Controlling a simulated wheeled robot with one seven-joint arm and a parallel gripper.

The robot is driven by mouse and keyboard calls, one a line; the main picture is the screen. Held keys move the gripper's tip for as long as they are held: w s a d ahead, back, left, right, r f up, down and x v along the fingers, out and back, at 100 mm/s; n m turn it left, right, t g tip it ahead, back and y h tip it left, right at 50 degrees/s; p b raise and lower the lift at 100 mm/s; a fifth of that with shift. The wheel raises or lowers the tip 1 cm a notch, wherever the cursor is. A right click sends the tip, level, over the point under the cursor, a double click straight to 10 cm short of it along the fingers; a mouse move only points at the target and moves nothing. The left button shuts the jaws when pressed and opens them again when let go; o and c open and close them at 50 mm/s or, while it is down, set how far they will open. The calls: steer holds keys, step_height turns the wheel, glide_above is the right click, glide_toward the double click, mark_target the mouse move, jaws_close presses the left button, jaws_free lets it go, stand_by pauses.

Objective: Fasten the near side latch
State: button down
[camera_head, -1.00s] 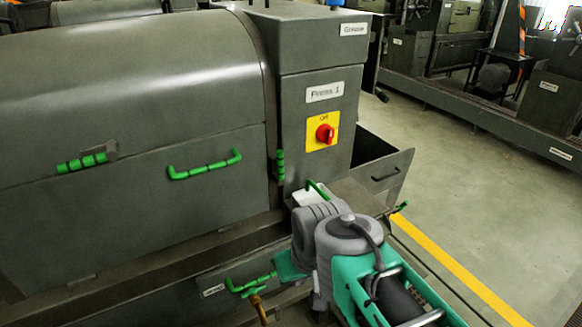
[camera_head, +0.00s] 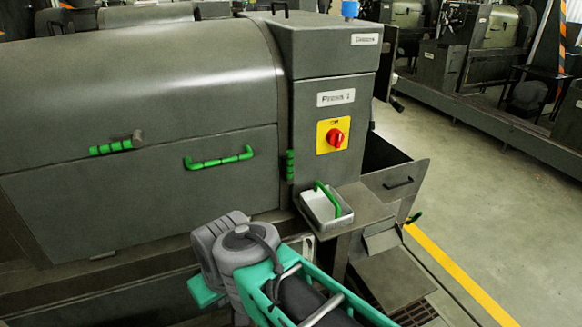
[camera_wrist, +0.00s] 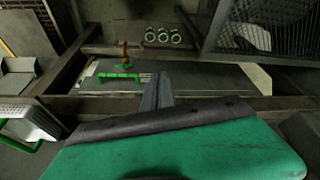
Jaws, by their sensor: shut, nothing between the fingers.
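The grey press has a hinged cover panel (camera_head: 140,190) that looks closed, with a green bar handle (camera_head: 219,158). A green-gripped lever (camera_head: 112,146) sits at the panel's left top edge and points left. A short upright green grip (camera_head: 290,165) sits at the panel's right end, by the control cabinet. I cannot tell which of these is the near side latch. My gripper (camera_wrist: 158,88) is shut and empty in the wrist view, over the lower frame and apart from both. Its fingertips are hidden in the head view behind my arm.
A small tray with a green handle (camera_head: 333,200) stands on a ledge below the red switch (camera_head: 335,137). A lower green handle (camera_wrist: 118,76) and brown tee knob (camera_wrist: 124,55) lie ahead of my gripper. A grey bin (camera_head: 395,178) juts out at right. Open floor lies beyond the yellow line (camera_head: 455,270).

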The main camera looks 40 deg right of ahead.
steer(key=w+d+m+t+b, duration=0.4)
steer(key=w+d+m+t, duration=0.6)
steer(key=d, duration=0.9)
steer(key=s+d+r+m+t+h, duration=0.1)
steer(key=d+r+m, duration=0.2)
steer(key=d, duration=0.3)
steer(key=s+d+r+m+t+h+b, duration=0.1)
steer(key=s+d+r+m+h, duration=0.1)
steer(key=d+r+m, duration=0.1)
steer(key=s+d+r+m+t+h, duration=0.1)
steer(key=s+d+r+m, duration=0.1)
steer(key=d+m, duration=0.3)
steer(key=d+r, duration=0.1)
steer(key=d, duration=0.2)
steer(key=shift+d+t, duration=0.3)
